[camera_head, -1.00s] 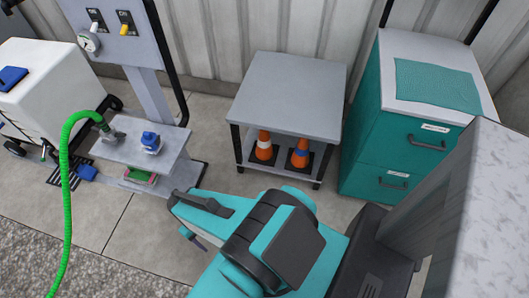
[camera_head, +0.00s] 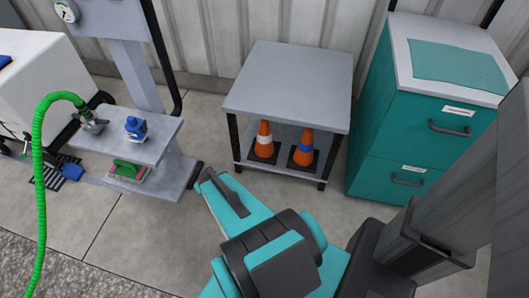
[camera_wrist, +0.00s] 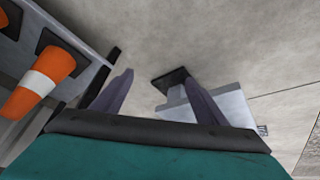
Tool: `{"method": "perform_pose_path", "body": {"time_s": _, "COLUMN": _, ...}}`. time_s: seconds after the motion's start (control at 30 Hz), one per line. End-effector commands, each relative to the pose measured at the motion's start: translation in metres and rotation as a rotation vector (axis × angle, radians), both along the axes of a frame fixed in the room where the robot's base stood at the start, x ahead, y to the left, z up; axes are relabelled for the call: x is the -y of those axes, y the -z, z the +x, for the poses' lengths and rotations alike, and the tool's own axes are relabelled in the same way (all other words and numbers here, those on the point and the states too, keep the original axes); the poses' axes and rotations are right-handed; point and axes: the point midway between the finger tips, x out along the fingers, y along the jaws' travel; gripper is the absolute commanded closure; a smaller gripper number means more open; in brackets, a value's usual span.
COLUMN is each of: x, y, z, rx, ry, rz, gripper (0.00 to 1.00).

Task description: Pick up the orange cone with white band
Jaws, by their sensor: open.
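The orange cone with white band (camera_head: 264,140) stands upright on the lower shelf of a grey table (camera_head: 243,160), left of an orange cone with blue band (camera_head: 303,148). In the wrist view the white-banded cone (camera_wrist: 42,82) shows at the left edge, outside the jaws. My gripper (camera_wrist: 158,88) is open, its two dark fingers apart with only floor and a distant stand between them.
A teal drawer cabinet (camera_head: 415,140) stands close right of the table. The table top (camera_head: 290,85) overhangs the cones. Left is a stand (camera_head: 150,155) with a blue object (camera_head: 136,128) and a green brush (camera_head: 127,172). A green hose (camera_head: 40,180) hangs further left. Floor in front is clear.

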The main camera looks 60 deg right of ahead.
Motion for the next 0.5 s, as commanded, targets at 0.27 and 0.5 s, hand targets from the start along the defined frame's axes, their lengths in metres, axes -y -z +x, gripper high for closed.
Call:
{"method": "perform_pose_path", "body": {"time_s": 0.27, "x": 0.081, "y": 0.021, "z": 0.016, "rx": 0.197, "ry": 0.095, "rz": -0.107, "gripper": 0.33}}
{"method": "perform_pose_path", "body": {"time_s": 0.5, "x": 0.149, "y": 0.023, "z": 0.018, "rx": 0.362, "ry": 0.163, "rz": -0.211, "gripper": 0.33}}
